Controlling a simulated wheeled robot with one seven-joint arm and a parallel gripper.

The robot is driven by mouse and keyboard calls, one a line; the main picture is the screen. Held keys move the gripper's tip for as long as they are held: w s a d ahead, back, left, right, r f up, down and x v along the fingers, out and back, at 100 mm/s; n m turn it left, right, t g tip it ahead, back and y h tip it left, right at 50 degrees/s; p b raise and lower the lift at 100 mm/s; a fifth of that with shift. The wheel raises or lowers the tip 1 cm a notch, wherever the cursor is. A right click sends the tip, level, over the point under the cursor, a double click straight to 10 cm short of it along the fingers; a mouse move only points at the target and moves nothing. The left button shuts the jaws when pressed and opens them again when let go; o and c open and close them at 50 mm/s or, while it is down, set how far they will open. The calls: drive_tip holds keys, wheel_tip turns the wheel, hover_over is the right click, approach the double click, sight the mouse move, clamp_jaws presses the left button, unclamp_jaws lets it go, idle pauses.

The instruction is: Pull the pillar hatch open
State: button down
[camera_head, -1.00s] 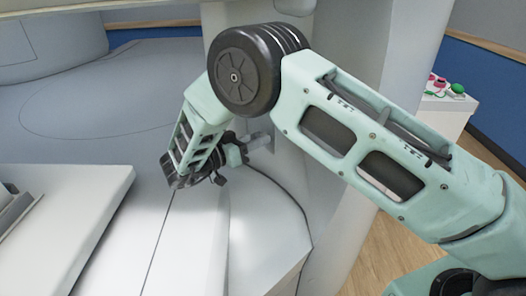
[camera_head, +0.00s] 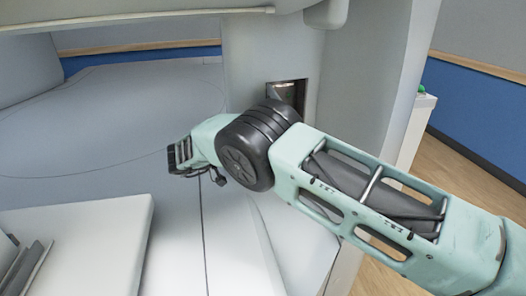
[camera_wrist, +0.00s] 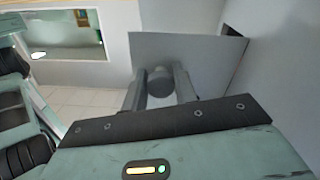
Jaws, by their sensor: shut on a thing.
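The pillar hatch (camera_wrist: 205,52) is a flat grey panel in the wrist view, swung out from the pillar. A dark gap shows at its right edge. Its round grey knob (camera_wrist: 160,75) sits between the two fingers of my gripper (camera_wrist: 160,88), which are shut on it.
A pale flat bed (camera_head: 85,235) lies at the lower left of the head view. A white cabinet (camera_head: 415,125) stands behind the pillar at right. A window-like opening (camera_wrist: 65,35) is at the upper left of the wrist view.

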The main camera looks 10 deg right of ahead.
drive_tip(key=shift+a, duration=0.1)
idle(0.3)
drive_tip(key=c, duration=1.1)
unclamp_jaws()
wheel_tip(320, 180, up, 10)
drive_tip(key=shift+b, duration=0.35)
